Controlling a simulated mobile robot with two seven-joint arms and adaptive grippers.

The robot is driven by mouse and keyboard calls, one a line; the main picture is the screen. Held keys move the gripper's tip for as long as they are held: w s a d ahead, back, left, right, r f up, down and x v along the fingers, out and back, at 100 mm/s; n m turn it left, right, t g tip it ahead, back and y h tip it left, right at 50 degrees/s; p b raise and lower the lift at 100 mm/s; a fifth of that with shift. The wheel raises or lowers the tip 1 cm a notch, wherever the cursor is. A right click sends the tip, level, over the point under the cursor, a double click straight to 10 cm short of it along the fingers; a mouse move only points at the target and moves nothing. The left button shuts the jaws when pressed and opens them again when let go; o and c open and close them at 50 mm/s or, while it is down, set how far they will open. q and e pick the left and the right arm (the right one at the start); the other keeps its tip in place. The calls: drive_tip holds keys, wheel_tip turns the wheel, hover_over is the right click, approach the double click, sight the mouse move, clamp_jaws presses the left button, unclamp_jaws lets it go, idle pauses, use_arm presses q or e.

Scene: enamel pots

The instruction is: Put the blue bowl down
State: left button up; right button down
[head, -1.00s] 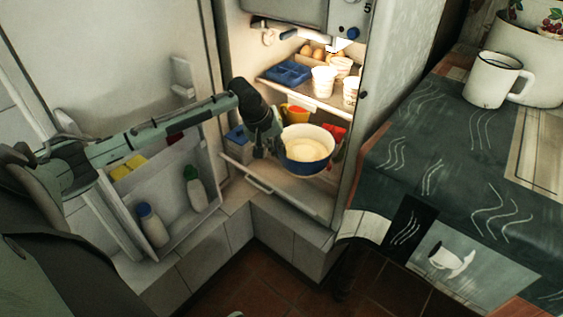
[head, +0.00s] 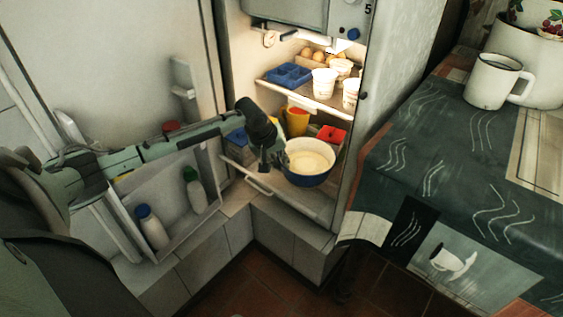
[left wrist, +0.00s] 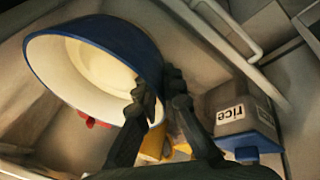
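The blue bowl (head: 310,181), blue outside and cream inside, is in the lower part of the open fridge in the head view, roughly upright. It fills the upper left of the left wrist view (left wrist: 142,40). My left gripper (head: 280,160) is at its left side. In the left wrist view my left gripper's fingers (left wrist: 158,92) are shut on the bowl's wall, one on each side of the rim. Whether the bowl's base touches the fridge floor (head: 300,199) cannot be told. My right gripper is not in view.
A yellow cup (head: 297,120) and a red box (head: 332,134) stand behind the bowl. A rice box (left wrist: 240,112) is beside the gripper. The shelf above (head: 312,96) holds a blue tray, cups and eggs. The open door (head: 165,200) holds bottles; a table (head: 440,150) is right.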

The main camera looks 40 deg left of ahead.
use_arm(q)
drive_tip(key=shift+o, duration=1.4)
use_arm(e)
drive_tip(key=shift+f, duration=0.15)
